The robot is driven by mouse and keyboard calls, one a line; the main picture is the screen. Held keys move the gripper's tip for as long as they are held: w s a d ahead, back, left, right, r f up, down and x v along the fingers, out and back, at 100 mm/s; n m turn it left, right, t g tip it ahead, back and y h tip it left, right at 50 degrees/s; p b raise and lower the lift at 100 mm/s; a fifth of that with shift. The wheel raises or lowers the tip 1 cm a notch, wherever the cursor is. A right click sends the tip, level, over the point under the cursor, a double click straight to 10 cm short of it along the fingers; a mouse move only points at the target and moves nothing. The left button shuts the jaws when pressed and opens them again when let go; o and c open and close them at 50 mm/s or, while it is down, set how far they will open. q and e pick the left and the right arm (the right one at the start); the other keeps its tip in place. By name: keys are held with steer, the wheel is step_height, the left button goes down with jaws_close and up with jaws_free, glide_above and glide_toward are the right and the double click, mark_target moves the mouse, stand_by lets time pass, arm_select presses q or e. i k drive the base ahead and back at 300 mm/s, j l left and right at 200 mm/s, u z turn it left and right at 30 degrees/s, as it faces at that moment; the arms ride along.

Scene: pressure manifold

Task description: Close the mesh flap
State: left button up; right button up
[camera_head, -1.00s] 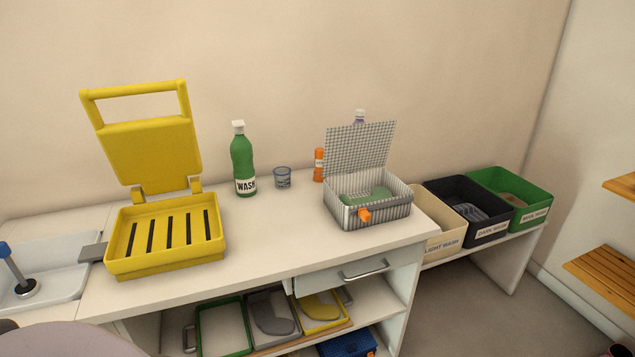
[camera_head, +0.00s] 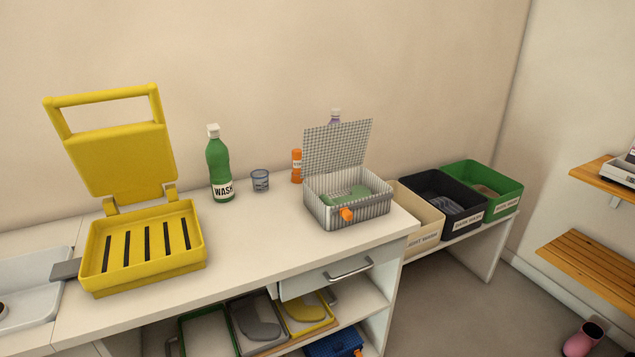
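The mesh flap (camera_head: 338,147) is a grey checked lid. It stands open and nearly upright at the back edge of a mesh basket (camera_head: 347,208) on the counter. Inside the basket lies a green item (camera_head: 345,194). An orange latch (camera_head: 347,214) sits on the basket's front. Neither of my grippers shows in the head view.
A yellow press (camera_head: 145,250) with its lid up stands left on the white counter (camera_head: 260,235). A green wash bottle (camera_head: 219,165), a cup (camera_head: 260,181) and an orange bottle (camera_head: 296,166) stand behind. A drawer (camera_head: 325,277) is slightly open below. Bins (camera_head: 455,204) stand right.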

mark_target(339, 146)
steer(key=i+l+z, duration=0.35)
steer(key=l, duration=0.25)
steer(key=i+l+z, duration=0.35)
steer(key=i+l, duration=0.1)
steer(key=i, duration=0.1)
